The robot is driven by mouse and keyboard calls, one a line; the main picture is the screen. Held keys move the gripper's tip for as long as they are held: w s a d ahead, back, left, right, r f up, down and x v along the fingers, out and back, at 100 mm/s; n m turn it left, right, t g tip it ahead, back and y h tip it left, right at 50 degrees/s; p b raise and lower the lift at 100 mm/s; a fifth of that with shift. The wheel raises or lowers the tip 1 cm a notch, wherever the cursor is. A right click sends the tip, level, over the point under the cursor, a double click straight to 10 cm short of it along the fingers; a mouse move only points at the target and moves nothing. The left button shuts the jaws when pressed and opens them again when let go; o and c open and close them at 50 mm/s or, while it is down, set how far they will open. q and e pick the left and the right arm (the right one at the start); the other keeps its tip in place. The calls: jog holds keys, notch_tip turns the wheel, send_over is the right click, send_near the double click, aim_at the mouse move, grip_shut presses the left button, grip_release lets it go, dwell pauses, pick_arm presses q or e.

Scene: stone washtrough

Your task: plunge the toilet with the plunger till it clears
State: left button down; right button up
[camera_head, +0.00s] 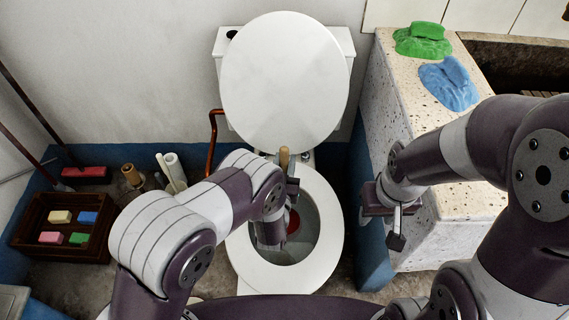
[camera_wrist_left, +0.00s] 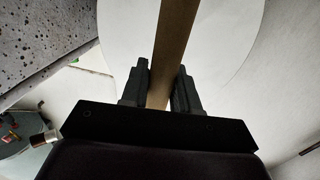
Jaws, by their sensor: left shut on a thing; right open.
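The white toilet (camera_head: 326,262) stands in the middle of the head view with its lid (camera_head: 285,80) raised. The plunger's wooden handle (camera_head: 284,158) rises above my left gripper (camera_head: 284,178), and its red cup (camera_head: 293,221) shows inside the bowl. My left gripper is shut on the handle; in the left wrist view the handle (camera_wrist_left: 174,45) runs up between the dark fingers (camera_wrist_left: 160,88). My left arm hides part of the bowl. I cannot tell whether the cup touches the bowl's bottom. My right gripper (camera_head: 401,226) is open and empty beside the stone trough, right of the toilet.
The speckled stone washtrough (camera_head: 397,100) stands at right, with a green cloth (camera_head: 423,40) and a blue cloth (camera_head: 449,83) on top. A wooden crate (camera_head: 31,219) with several coloured blocks is at left, near a red brush head (camera_head: 85,174) and rolls (camera_head: 173,170).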

pick_arm(q)
jog(key=shift+r, duration=0.8)
jog(key=shift+f, duration=0.15)
pick_arm(e)
jog(key=shift+r, duration=0.55)
pick_arm(q)
jog(key=shift+f, duration=0.1)
pick_arm(e)
jog(key=shift+f, duration=0.1)
pick_arm(q)
notch_tip(320, 180, down, 6)
jog(key=b, duration=0.5)
pick_arm(e)
notch_tip(320, 180, down, 5)
jog(key=shift+f, duration=0.1)
